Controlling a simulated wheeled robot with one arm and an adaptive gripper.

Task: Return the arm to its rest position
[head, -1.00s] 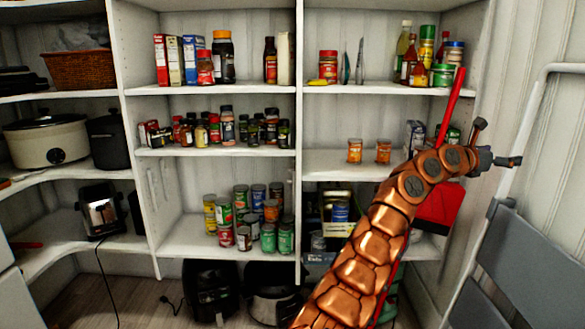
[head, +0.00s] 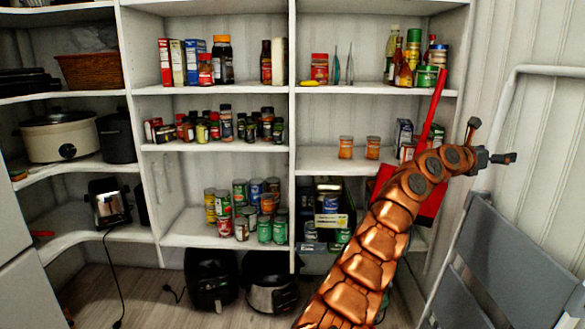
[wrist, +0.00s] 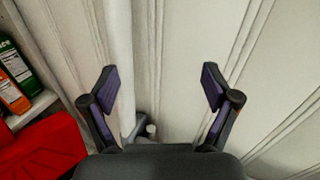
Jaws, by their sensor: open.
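My copper-coloured arm rises from the bottom of the head view and bends to the right. My gripper (head: 492,144) is at its end, in front of the white panelled wall, right of the shelves and above the grey folding chair or ladder. In the wrist view my gripper (wrist: 160,88) has its two fingers spread wide apart. Nothing is between them but the white wall behind. The arm hides part of the right shelf bay and part of a red object behind it.
The grey folding piece (head: 520,250) with a light tube frame stands close at right. A red object (head: 432,203) with a long upright handle is behind my arm; red also shows in the wrist view (wrist: 40,150). Shelves hold cans (head: 265,230), jars and bottles.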

